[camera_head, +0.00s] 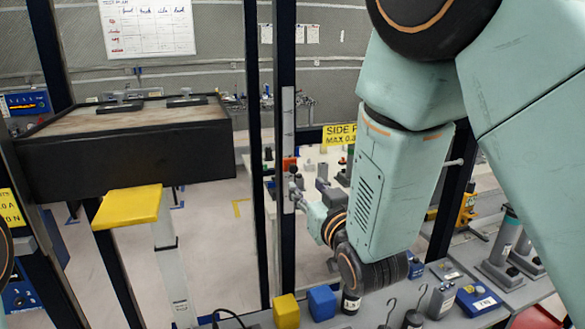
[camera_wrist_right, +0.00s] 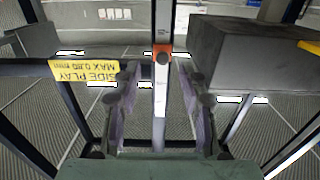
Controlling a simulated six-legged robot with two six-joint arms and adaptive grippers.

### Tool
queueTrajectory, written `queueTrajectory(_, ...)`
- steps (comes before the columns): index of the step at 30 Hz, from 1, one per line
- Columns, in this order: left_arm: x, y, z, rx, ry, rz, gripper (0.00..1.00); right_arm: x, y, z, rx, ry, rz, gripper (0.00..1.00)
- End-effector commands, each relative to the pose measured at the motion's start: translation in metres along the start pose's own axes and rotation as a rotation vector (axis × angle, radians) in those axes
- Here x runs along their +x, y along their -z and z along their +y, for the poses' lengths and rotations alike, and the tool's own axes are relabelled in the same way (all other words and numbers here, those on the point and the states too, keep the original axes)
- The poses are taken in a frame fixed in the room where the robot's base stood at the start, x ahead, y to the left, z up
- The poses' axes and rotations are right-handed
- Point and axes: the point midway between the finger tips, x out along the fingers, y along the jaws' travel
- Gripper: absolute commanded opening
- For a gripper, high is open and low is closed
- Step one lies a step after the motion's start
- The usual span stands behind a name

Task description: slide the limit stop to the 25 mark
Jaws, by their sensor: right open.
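The limit stop (camera_wrist_right: 163,52) is a small orange block with a dark knob on a pale upright scale rail (camera_wrist_right: 160,100). In the head view the orange stop (camera_head: 289,163) shows small on the white rail (camera_head: 288,120), which is fixed to a dark post. The scale marks are too small to read. My right gripper (camera_wrist_right: 158,72) is open, its two fingers on either side of the rail with clear gaps. In the head view the right gripper (camera_head: 297,188) is at the rail, just below the stop, partly hidden by its own wrist. My left gripper is out of view.
A dark box-shaped body (camera_head: 125,150) hangs left of the rail, with a yellow pad (camera_head: 128,206) below. A yellow "side play" sign (camera_head: 340,134) is right of the rail. The bench below holds a yellow block (camera_head: 286,311), a blue block (camera_head: 322,302), weights and hooks.

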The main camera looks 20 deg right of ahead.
Motion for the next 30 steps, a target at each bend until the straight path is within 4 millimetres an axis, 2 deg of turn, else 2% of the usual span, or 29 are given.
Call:
queueTrajectory(6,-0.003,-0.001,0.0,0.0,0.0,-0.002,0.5,0.005,0.008,-0.001,0.012,0.002,0.035,0.42)
queueTrajectory(21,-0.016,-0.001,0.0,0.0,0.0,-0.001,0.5,0.067,0.011,-0.001,0.013,0.003,0.034,0.42)
queueTrajectory(30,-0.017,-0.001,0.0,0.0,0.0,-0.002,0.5,0.076,0.01,-0.001,0.011,0.004,0.033,0.42)
